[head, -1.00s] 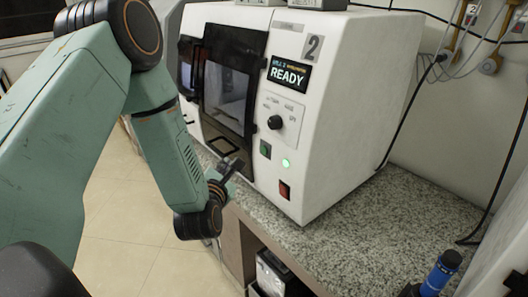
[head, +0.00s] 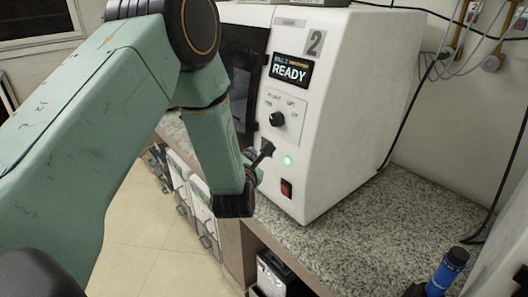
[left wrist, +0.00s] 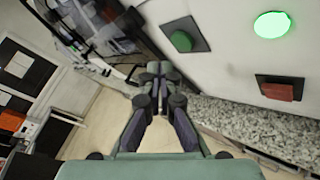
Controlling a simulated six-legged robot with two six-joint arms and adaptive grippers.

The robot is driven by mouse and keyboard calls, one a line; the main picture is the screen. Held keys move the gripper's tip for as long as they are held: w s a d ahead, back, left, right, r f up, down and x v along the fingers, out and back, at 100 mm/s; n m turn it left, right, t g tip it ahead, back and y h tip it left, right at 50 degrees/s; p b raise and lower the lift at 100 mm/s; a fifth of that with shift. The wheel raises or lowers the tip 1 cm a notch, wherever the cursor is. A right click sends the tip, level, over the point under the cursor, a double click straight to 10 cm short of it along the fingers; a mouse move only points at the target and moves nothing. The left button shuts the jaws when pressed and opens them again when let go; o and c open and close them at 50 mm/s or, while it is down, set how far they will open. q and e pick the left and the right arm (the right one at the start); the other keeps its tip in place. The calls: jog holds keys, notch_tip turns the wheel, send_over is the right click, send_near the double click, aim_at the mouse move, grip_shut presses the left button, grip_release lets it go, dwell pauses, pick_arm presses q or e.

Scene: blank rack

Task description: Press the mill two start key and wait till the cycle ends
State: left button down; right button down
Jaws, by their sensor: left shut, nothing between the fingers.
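Mill two (head: 345,110) is a white machine marked 2, and its display (head: 290,70) reads READY. In the left wrist view the green key (left wrist: 182,41) sits on the machine's front. In the head view it is hidden behind my left gripper (head: 264,153). My left gripper is shut and empty, and its fingertips also show in the left wrist view (left wrist: 157,72), below and left of the green key. I cannot tell whether they touch the front. A green lamp (head: 288,161) is lit beside it. My right gripper is not in view.
Below the lamp is a red switch (head: 286,189); above is a black knob (head: 277,119). The machine stands on a speckled counter (head: 400,215). A blue and black cylindrical object (head: 447,272) stands at the lower right. Cables hang along the back wall.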

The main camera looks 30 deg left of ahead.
pick_arm(q)
jog(key=shift+w+d, duration=0.35)
jog(key=shift+w, duration=0.4)
jog(key=shift+s, duration=0.1)
jog(key=shift+f, duration=0.1)
jog(key=shift+w+b, duration=0.2)
jog(key=shift+b, duration=0.15)
dwell(0.5)
jog(key=shift+w+d, duration=0.1)
jog(key=shift+w, duration=0.15)
